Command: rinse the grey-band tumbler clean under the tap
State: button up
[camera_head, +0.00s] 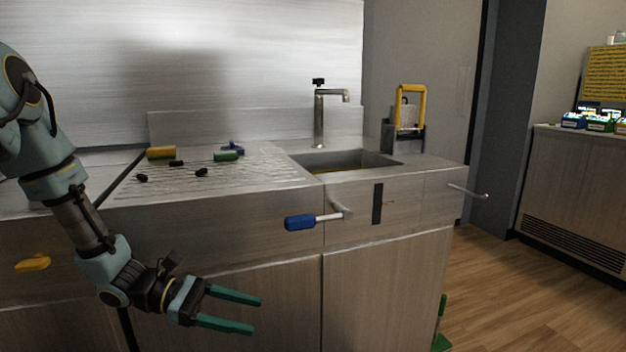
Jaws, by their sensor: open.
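My gripper (256,315) is open and empty, with its two green fingers pointing right, low in front of the cabinet doors. It is below the counter top and apart from everything on it. The tap (319,118) is a metal post with a black top and a spout pointing right. It stands at the back edge of the sink basin (375,160), whose floor is mostly hidden. I cannot make out a grey-band tumbler in this view.
A ribbed drainboard (190,186) holds a yellow block (161,153), a green block (226,156), a blue item (233,148) and small black pieces. A yellow-framed stand (424,108) is right of the sink. A blue-ended handle (300,222) juts from the front. Wood floor (510,280) is open at right.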

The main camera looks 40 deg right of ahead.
jog(key=w+d+r+n+h+p, duration=0.2)
jog(key=d+r+n+h+p, duration=0.25)
jog(key=d+r, duration=0.2)
jog(key=n+t+h+p, duration=0.2)
jog(key=n+t+h, duration=0.2)
jog(key=n+h, duration=0.15)
send_near(318, 220)
jog(key=shift+m, duration=0.3)
jog(key=x, duration=0.3)
jog(key=w+p+x, duration=0.1)
jog(key=x, duration=0.6)
jog(key=shift+w+d+r+p, duration=0.2)
jog(key=shift+d+r+p, duration=0.15)
jog(key=shift+r, duration=0.1)
grip_shut()
